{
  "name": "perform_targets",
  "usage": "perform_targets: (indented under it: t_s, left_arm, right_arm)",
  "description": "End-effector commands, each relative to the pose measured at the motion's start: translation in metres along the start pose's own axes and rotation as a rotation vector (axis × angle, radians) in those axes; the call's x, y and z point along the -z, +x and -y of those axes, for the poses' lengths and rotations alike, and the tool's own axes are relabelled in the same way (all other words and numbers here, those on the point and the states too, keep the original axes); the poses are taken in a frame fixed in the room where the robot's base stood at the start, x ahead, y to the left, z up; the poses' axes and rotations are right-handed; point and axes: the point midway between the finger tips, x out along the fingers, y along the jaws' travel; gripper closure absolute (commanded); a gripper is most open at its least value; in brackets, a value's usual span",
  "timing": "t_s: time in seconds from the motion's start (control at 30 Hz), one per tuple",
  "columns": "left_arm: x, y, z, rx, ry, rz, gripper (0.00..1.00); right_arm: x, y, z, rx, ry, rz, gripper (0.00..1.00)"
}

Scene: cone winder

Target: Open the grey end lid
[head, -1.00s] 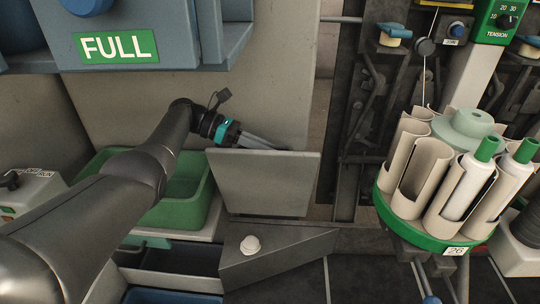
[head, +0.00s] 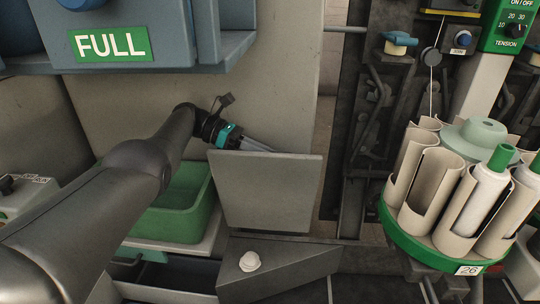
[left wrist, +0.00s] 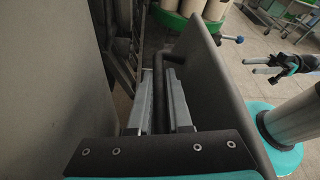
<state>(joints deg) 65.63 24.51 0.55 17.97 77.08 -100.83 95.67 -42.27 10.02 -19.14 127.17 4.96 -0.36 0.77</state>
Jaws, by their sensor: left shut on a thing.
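The grey end lid (head: 268,195) is a flat panel below the big grey housing, standing tilted with its upper edge free. My left gripper (head: 258,146) reaches behind that upper edge, and the lid hides its fingertips in the head view. In the left wrist view the lid (left wrist: 222,95) stands on the right. There my left gripper's two fingers (left wrist: 161,98) close on a dark bar (left wrist: 161,75) on the lid's inner side. My right gripper (left wrist: 258,72) shows small at the right of the wrist view, its fingers apart and empty.
A green bin (head: 180,215) sits left of the lid. A grey bracket with a white knob (head: 250,262) lies just below it. A green-rimmed carousel (head: 420,247) of cream tubes stands to the right. The blue box with the FULL sign (head: 110,45) overhangs above.

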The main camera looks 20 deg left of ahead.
Motion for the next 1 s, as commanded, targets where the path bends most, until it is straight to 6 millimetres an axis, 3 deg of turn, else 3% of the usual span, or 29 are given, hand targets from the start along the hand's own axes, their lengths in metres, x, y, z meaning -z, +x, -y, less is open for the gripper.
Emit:
perform_targets:
  t_s: [0.27,0.3,0.57,1.0]
  left_arm:
    - [0.0001,-0.0002,-0.0003,-0.002,0.001,-0.001,1.00]
    - [0.0001,-0.0002,-0.0003,-0.002,0.001,-0.001,0.82]
    - [-0.0001,-0.0002,-0.0002,-0.001,0.001,0.000,0.53]
    - [-0.0002,0.0000,0.0000,0.000,0.000,0.000,0.53]
  right_arm:
    - [-0.0001,-0.0001,0.0002,0.000,0.001,0.000,0.50]
    - [-0.0001,-0.0001,0.0003,0.000,0.001,0.000,0.50]
    - [-0.0002,-0.0001,0.0004,0.001,0.001,0.001,0.50]
    - [0.0001,0.0000,-0.0009,-0.001,-0.002,0.000,0.50]
